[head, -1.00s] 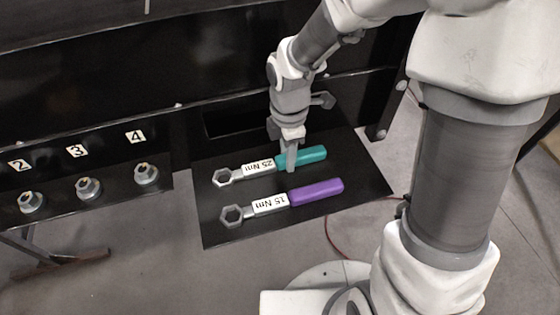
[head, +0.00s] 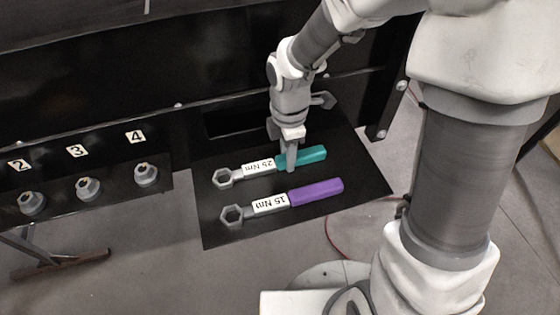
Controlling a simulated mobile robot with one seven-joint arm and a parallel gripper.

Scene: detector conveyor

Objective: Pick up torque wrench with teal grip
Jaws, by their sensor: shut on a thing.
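The torque wrench with the teal grip (head: 312,155) lies on the black tray (head: 350,208), with its ring head to the left and a white "25 Nm" label on its shaft. My gripper (head: 289,165) points down over it and is shut on the wrench at the left part of the teal grip, close to the label. The fingers hide a small strip of the grip. I cannot see a clear gap between the wrench and the tray.
A purple-grip wrench (head: 316,192) labelled "15 Nm" lies just in front, nearly parallel. At left, a black ledge carries several metal bolts (head: 88,188) with number labels. A dark slot (head: 228,120) lies behind the tray. The tray's right side is clear.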

